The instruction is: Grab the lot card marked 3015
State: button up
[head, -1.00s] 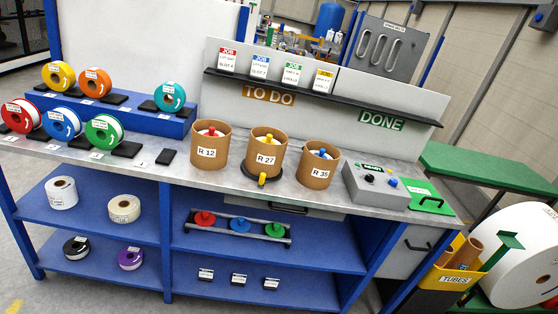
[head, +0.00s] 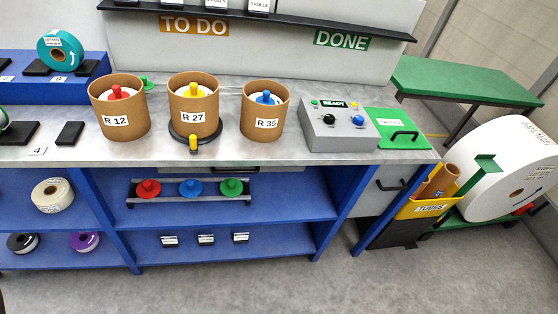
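Three small dark-based cards stand in a row on the lower blue shelf: a left card (head: 169,240), a middle card (head: 206,239) and a right card (head: 240,237). Their print is too small to read, so I cannot tell whether one is marked 3015. The job cards on the black ledge are mostly cut off by the top edge; the lower part of one (head: 258,5) shows. My gripper is not in view.
Brown tubs R 12 (head: 113,121), R 27 (head: 193,118) and R 35 (head: 266,124) stand on the grey bench (head: 230,152). A control box (head: 337,133) is right of them. A rack (head: 190,199) with coloured pieces is under the bench. Floor in front is clear.

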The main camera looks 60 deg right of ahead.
aim_at(239, 238)
jog(key=z, duration=0.75)
jog(key=i, duration=0.45)
jog(key=u, duration=0.15)
jog(key=k, duration=0.45)
jog(key=z, duration=0.05)
